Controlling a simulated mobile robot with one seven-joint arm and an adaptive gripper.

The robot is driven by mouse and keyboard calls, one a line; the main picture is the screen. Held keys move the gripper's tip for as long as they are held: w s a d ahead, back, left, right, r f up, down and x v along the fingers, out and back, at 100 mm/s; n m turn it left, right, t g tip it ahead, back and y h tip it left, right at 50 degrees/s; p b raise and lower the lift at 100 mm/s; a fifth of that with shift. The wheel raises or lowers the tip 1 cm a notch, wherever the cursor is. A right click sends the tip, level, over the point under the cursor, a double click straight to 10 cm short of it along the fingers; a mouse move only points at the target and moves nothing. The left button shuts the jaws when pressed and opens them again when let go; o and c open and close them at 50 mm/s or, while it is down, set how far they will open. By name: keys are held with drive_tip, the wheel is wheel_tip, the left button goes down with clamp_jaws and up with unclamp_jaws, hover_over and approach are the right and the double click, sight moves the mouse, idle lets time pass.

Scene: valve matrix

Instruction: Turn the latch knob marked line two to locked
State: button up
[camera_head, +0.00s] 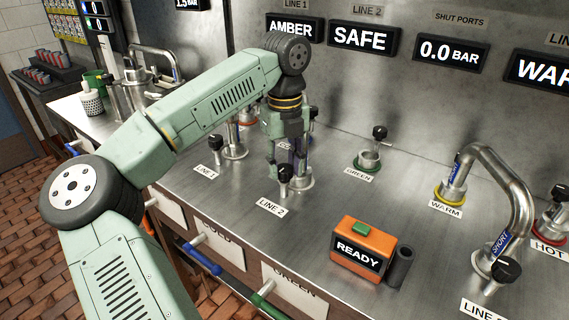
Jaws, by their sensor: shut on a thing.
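The LINE 2 station has a white label (271,206) on the steel bench. Just behind the label, a black latch knob (285,173) stands on a short post. A round metal port (303,182) is right behind it. My gripper (287,160) points down over this station, behind the knob in this view. It is shut on a dark purplish upright piece (299,150) at the port. The fingers hide much of that piece, and I cannot tell whether the fingers touch the knob. The display under the LINE 2 wall sign (364,38) reads SAFE.
The LINE 1 port (234,148) stands close on the left, the GREEN port (369,160) on the right. An orange READY box (364,248) sits at the front. A bent SHORT pipe (510,195) rises at right. The bench between LINE 2 and the READY box is clear.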

drive_tip(key=c, duration=0.4)
drive_tip(key=shift+o, duration=0.2)
drive_tip(key=shift+m, duration=0.3)
drive_tip(key=m, duration=0.3)
drive_tip(key=shift+m+b, duration=0.3)
drive_tip(key=shift+m, duration=0.1)
drive_tip(key=m, duration=0.4)
drive_tip(key=shift+m, duration=0.3)
drive_tip(key=m, duration=0.4)
drive_tip(key=shift+r, duration=0.1)
drive_tip(key=m, duration=0.4)
drive_tip(key=shift+m+p, duration=0.3)
drive_tip(key=shift+p, duration=0.1)
drive_tip(key=shift+m, duration=0.3)
